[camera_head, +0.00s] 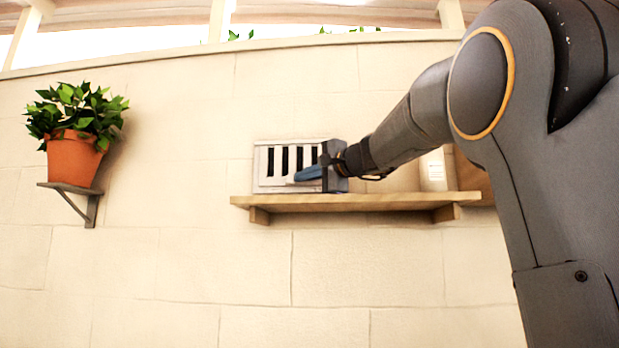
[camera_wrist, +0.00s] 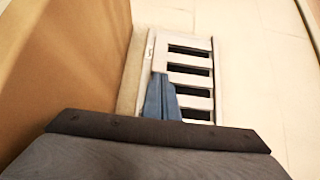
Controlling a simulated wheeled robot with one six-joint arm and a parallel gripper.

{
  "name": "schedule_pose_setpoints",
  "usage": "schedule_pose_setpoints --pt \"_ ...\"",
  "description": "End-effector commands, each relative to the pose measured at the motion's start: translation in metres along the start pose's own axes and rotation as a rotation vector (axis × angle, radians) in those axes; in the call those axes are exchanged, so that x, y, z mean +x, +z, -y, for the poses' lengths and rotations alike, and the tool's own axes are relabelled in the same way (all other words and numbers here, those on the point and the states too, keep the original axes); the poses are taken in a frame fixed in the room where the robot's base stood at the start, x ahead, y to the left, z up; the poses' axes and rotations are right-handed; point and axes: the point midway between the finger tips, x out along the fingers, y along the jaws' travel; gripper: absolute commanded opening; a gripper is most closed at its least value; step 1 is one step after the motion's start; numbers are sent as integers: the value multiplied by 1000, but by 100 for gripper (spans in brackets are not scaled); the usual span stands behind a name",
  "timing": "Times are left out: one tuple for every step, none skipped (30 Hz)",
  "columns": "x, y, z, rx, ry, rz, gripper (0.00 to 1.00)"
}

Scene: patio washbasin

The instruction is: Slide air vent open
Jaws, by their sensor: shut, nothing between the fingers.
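The air vent (camera_head: 263,167) is a white slatted plate on the wall, just above the wooden shelf. Several dark slots show between its white bars, so it stands at least partly open. It also shows in the wrist view (camera_wrist: 203,62). My gripper (camera_head: 298,177) has blue fingers that are shut and empty. The fingers reach in from the right, in front of the lower part of the vent. In the wrist view the shut fingertips (camera_wrist: 160,78) overlap the vent's bars. I cannot tell whether they touch it. My gripper and wrist hide the vent's right part.
A wooden shelf (camera_head: 345,203) runs below the vent. A white box (camera_head: 434,172) and a brown box (camera_head: 470,178) stand on its right part, behind my arm. A potted plant (camera_head: 75,158) sits on a small bracket at the left. The wall between plant and vent is clear.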

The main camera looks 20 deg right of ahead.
Motion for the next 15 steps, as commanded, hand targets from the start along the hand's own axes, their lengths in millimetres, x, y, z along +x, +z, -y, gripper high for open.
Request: schedule_pose_setpoints --pt "1 2 1 1 -2 2 0" --pt "1 2 1 1 -2 3 0" --pt "1 1 1 1 -3 3 0" --pt "0 0 1 1 -3 3 0" --pt "-1 -1 1 1 -3 3 0" --pt "-2 -3 1 1 -3 3 0" --pt "-4 -4 1 1 -4 3 0" --pt "-6 -7 1 1 -4 4 0" --pt "-10 -11 0 0 -4 3 0" --pt "-12 -14 0 0 -3 4 0" --pt "-15 -18 0 0 -3 5 0" --pt "-20 -23 -1 -1 -3 6 0" --pt "-23 -27 -1 -1 -2 8 0" --pt "-31 -25 0 -3 -4 9 0" --pt "-40 -24 0 -2 -4 9 0"
